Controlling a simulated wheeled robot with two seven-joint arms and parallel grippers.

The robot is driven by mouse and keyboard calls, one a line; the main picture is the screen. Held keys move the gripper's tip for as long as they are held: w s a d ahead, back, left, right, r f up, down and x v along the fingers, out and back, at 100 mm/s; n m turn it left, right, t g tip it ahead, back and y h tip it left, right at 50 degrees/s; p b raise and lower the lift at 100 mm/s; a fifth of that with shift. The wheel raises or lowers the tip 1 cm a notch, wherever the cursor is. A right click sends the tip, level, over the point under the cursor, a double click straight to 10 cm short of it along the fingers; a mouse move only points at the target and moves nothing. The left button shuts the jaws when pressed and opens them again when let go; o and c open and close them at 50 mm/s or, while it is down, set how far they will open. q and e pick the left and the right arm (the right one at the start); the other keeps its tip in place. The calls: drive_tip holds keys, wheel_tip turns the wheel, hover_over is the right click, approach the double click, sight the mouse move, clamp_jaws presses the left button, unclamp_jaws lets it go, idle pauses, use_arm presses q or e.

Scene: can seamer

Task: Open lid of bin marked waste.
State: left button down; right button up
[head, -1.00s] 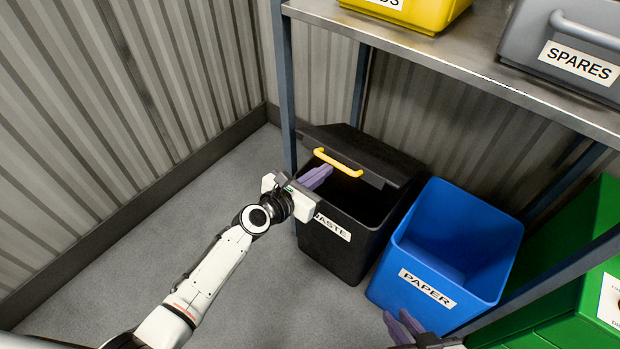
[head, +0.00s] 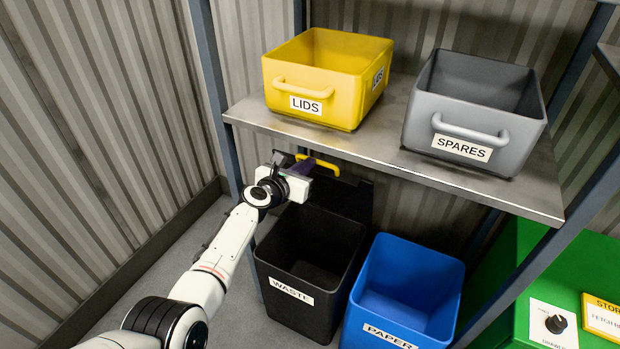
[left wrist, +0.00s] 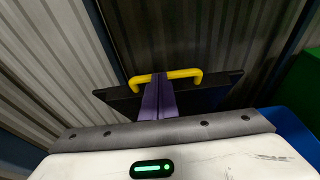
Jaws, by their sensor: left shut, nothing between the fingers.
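The black bin marked WASTE (head: 292,290) stands on the floor under the shelf, and its inside shows from above. Its black lid (head: 350,195) is swung up and stands roughly upright at the back of the bin. The yellow lid handle (head: 328,167) is at the lid's upper edge, just under the shelf; it also shows in the left wrist view (left wrist: 188,74). My left gripper (head: 303,167) is shut and empty, with its purple fingers (left wrist: 158,100) at the handle. I cannot tell whether they touch it. My right gripper is out of view.
The blue PAPER bin (head: 405,295) stands open beside the waste bin on the right. The metal shelf (head: 385,165) is close above my left gripper and carries the yellow LIDS bin (head: 330,75) and grey SPARES bin (head: 475,110). A green cabinet (head: 500,290) is at right.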

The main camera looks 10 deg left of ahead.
use_arm(q)
drive_tip(key=shift+w+d+r, duration=0.1)
drive_tip(key=shift+w+r, duration=0.1)
drive_tip(key=shift+w, duration=0.25)
